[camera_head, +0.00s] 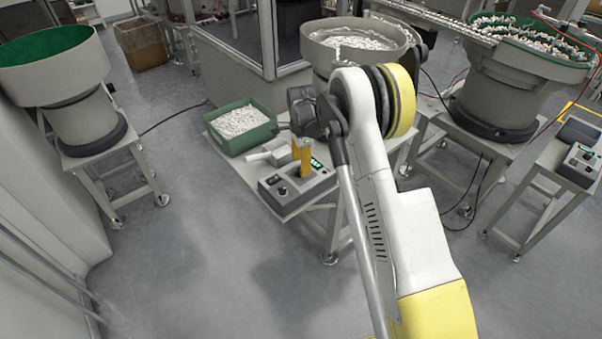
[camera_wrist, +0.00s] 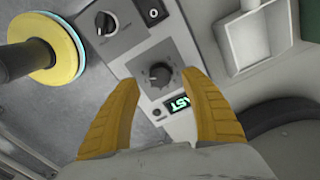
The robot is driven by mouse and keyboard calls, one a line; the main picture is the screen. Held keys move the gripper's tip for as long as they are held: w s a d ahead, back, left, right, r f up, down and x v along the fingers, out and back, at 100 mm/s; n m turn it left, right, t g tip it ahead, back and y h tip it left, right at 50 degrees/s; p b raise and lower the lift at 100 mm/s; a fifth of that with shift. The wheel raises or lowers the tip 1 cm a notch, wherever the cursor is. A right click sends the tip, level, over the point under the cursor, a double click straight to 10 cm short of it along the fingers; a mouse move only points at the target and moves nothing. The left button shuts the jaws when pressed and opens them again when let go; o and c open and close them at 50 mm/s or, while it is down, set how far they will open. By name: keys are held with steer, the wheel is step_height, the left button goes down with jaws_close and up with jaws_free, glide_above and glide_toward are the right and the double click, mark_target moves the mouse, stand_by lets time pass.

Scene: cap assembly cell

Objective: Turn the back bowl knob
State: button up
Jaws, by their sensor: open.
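A round black knob (camera_wrist: 160,74) with a pointer stands on the grey control box (camera_head: 290,199) below the back bowl (camera_head: 322,36). In the wrist view my gripper (camera_wrist: 160,78) is open, its two yellow fingertips on either side of the knob with gaps visible. How far the tips are above the panel I cannot tell. A lit green display (camera_wrist: 180,104) is beside the knob. In the head view my gripper (camera_head: 304,172) points down over the box and seems to hide this knob. A second knob (camera_wrist: 105,23) sits farther along the same panel.
A black switch (camera_wrist: 153,11) is on the panel's edge. A green bin (camera_head: 270,129) of white caps and a white scoop (camera_head: 268,155) are close beside my gripper on the table. More bowl feeders stand left (camera_head: 85,72) and right (camera_head: 503,88). The floor in front is clear.

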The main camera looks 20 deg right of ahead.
steer(key=shift+f+b, duration=0.3)
steer(key=shift+f, duration=1.2)
jaws_close()
